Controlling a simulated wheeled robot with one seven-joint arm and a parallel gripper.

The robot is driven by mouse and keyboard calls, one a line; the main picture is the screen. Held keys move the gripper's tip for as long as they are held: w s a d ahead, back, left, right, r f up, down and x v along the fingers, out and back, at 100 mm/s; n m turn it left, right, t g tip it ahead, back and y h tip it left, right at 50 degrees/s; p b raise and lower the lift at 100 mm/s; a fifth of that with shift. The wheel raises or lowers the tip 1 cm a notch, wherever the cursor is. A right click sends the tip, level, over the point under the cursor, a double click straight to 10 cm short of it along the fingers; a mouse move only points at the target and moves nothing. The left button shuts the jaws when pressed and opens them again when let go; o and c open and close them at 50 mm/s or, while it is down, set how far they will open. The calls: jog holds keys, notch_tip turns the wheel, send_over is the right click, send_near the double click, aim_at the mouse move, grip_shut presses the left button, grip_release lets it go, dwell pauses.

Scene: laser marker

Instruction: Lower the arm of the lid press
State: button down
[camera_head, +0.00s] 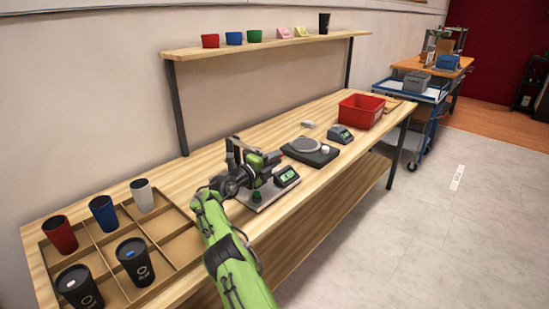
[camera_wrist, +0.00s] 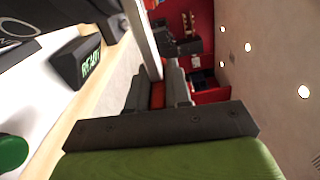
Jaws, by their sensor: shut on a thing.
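The lid press stands on the bench left of the scale, with a grey base plate (camera_head: 283,193), a dark upright (camera_head: 231,153) and a green button (camera_head: 256,196). Its display (camera_head: 287,176) glows green, and reads READY in the wrist view (camera_wrist: 90,62). The press arm shows as a pale grey bar (camera_wrist: 141,36) in the wrist view, running from the top down to my fingers. My gripper (camera_wrist: 158,95) is shut on this arm. In the head view my gripper (camera_head: 274,157) is above the press base and hides much of the arm, so its angle is unclear there.
A divided wooden tray (camera_head: 178,237) with several cups lies at the left. A black scale (camera_head: 310,152), a small grey device (camera_head: 340,134) and a red bin (camera_head: 361,110) stand to the right.

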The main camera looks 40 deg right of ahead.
jog(key=shift+w, duration=0.1)
jog(key=c, duration=1.1)
grip_release()
jog(key=shift+o, duration=0.2)
jog(key=shift+a+f, duration=0.1)
jog(key=shift+a, duration=0.05)
jog(key=shift+a+b, duration=0.3)
jog(key=shift+a, duration=0.05)
jog(key=s+a, duration=0.1)
jog(key=a, duration=1)
jog(key=shift+s, duration=0.35)
